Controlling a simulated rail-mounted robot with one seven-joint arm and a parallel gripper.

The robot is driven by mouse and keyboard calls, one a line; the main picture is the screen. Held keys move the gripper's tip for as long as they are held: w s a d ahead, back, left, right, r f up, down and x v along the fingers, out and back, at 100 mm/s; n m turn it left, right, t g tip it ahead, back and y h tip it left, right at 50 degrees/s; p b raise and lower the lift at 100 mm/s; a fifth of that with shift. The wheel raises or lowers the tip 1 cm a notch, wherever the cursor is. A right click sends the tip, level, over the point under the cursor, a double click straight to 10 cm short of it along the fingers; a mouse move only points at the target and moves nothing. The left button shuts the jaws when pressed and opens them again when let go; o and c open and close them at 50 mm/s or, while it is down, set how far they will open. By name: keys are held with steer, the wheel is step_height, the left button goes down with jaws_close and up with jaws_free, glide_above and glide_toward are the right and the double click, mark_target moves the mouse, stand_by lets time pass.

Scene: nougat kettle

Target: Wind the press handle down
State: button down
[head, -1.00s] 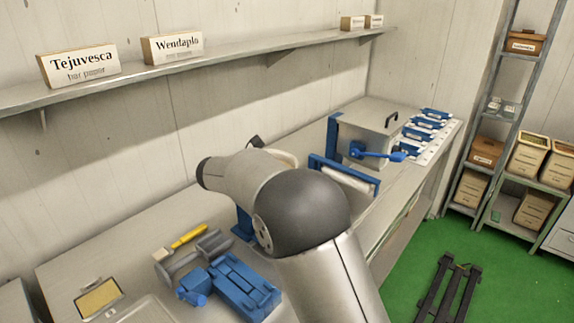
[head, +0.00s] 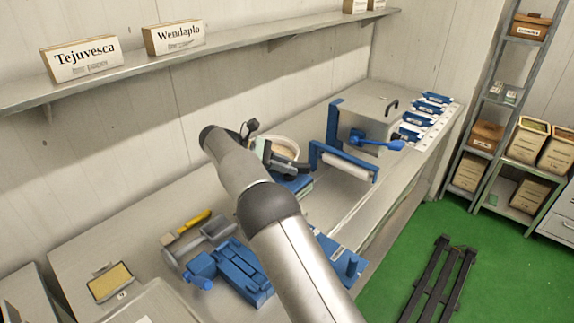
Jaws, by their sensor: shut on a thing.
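My arm crosses the middle of the bench, and my dark gripper (head: 284,165) shows just right of its upper link, in front of a pale round bowl. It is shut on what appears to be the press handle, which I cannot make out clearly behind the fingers. Blue press parts (head: 300,186) show just below the gripper. Another blue part (head: 342,258) lies lower right, partly hidden by my arm.
A blue frame with a white roller (head: 345,163) stands right of the gripper. Behind it is a grey box (head: 365,115) with a blue crank. A blue device (head: 240,268) and a yellow-handled tool (head: 194,222) lie at the left front. A shelf (head: 220,53) runs along the wall.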

stand_by(0.4)
steer(key=c, duration=1.3)
jaws_free()
steer(key=shift+r, duration=0.1)
steer(key=shift+r, duration=0.15)
steer(key=r, duration=0.1)
steer(key=r+b, duration=0.2)
steer(key=shift+s+d+r, duration=0.15)
steer(key=shift+s, duration=0.15)
steer(key=s+d+r+b, duration=0.1)
steer(key=s+r, duration=0.2)
steer(key=s, duration=0.1)
steer(key=s+d+r+b, duration=0.1)
steer(key=s+r+b, duration=0.1)
steer(key=s+r, duration=0.1)
steer(key=s+d+r+b, duration=0.1)
steer(key=s+r+b, duration=0.1)
steer(key=s, duration=0.3)
steer(key=shift+s+d+r, duration=0.4)
steer(key=shift+r, duration=0.25)
